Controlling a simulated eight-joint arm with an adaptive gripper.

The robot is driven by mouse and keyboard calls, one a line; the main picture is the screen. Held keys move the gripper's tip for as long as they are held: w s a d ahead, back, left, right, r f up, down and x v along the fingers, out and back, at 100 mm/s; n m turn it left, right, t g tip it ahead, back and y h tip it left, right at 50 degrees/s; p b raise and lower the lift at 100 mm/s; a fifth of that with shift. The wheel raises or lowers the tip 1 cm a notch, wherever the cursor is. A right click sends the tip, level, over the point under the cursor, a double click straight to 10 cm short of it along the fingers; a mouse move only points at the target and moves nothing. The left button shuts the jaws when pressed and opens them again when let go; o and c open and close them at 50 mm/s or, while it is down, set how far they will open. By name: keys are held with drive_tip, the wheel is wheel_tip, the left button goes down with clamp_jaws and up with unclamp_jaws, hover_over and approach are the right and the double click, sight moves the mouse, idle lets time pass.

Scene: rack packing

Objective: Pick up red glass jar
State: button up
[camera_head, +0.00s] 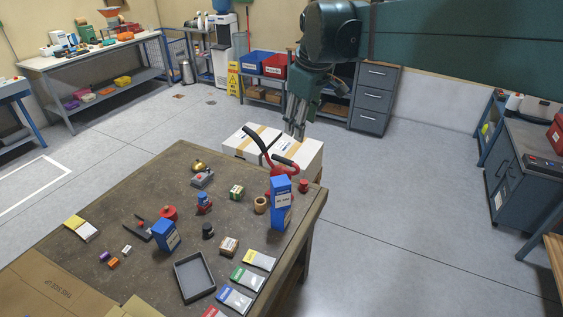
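No object is plain enough to be named the red glass jar for certain. A squat red object (168,212) with a knob-like top stands on the brown table (120,187), behind a blue box (166,236). A small red cylinder (303,186) stands near the table's right edge, beside a tall blue box (281,205). More red shows around that box, partly hidden by it. My gripper (294,134) hangs in the air, fingers down, above and beyond the table's far right corner. It appears apart from everything and empty; its finger gap is too small to judge.
A grey tray (194,277), several packets and small items crowd the table front. White cartons (302,155) stand beyond the table's far edge. A bare patch of tabletop lies at the far left.

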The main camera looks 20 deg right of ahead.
drive_tip(key=w+d+f+n+g, duration=0.1)
drive_tip(key=w+d+n, duration=0.15)
drive_tip(key=w, duration=0.35)
drive_tip(key=w+d+f+n+g, duration=0.1)
drive_tip(key=w+d, duration=0.2)
drive_tip(key=w, duration=0.4)
drive_tip(key=n+g, duration=0.2)
drive_tip(key=n, duration=0.1)
hover_over(304, 181)
drive_tip(key=f, duration=3.7)
drive_tip(key=shift+s+f, duration=0.25)
drive_tip(key=shift+f, duration=0.1)
drive_tip(key=shift+f, duration=1.25)
drive_tip(key=shift+f, duration=0.1)
drive_tip(key=shift+w+f, duration=0.15)
drive_tip(key=shift+f, duration=2.35)
